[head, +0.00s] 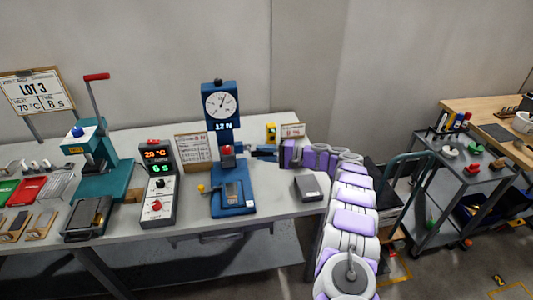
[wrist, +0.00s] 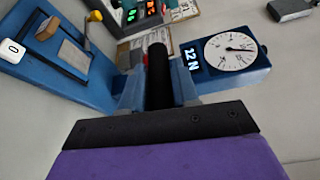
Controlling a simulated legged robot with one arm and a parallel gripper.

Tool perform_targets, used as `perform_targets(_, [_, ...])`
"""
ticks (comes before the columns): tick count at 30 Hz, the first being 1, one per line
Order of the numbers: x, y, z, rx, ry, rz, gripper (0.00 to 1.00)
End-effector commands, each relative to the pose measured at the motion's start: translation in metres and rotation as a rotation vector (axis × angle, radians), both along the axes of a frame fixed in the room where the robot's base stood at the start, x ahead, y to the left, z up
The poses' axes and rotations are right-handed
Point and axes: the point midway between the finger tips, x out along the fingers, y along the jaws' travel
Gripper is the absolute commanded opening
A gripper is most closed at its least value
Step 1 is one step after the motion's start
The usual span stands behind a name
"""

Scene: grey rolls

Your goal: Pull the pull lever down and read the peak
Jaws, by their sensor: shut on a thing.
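The blue pull tester (head: 233,185) stands on the grey table, with a white round dial (head: 221,105) at its top. Its display (head: 223,126) looks like 12 N in the head view; the sideways display in the wrist view (wrist: 192,58) has a first digit that is hard to read. My gripper (head: 268,153) is at the tester's right side. In the wrist view, my gripper (wrist: 158,92) is shut on the black grip of the pull lever (wrist: 158,72), which lies between the fingers. The lever's inner end is hidden.
A controller with lit digits (head: 157,185) and a sign (head: 193,148) stand left of the tester. A teal press (head: 95,165) with a red-handled lever is farther left. A grey box (head: 307,188) sits at the table's right end, close to my arm.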

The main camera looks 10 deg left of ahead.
Motion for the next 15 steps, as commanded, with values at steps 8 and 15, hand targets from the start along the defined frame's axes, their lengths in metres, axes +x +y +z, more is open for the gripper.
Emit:
perform_targets(8, [-0.0018,0.0032,-0.0059,-0.006,0.007,0.006,0.41])
perform_targets(15, [-0.0028,-0.0021,-0.0011,0.000,0.002,0.004,0.51])
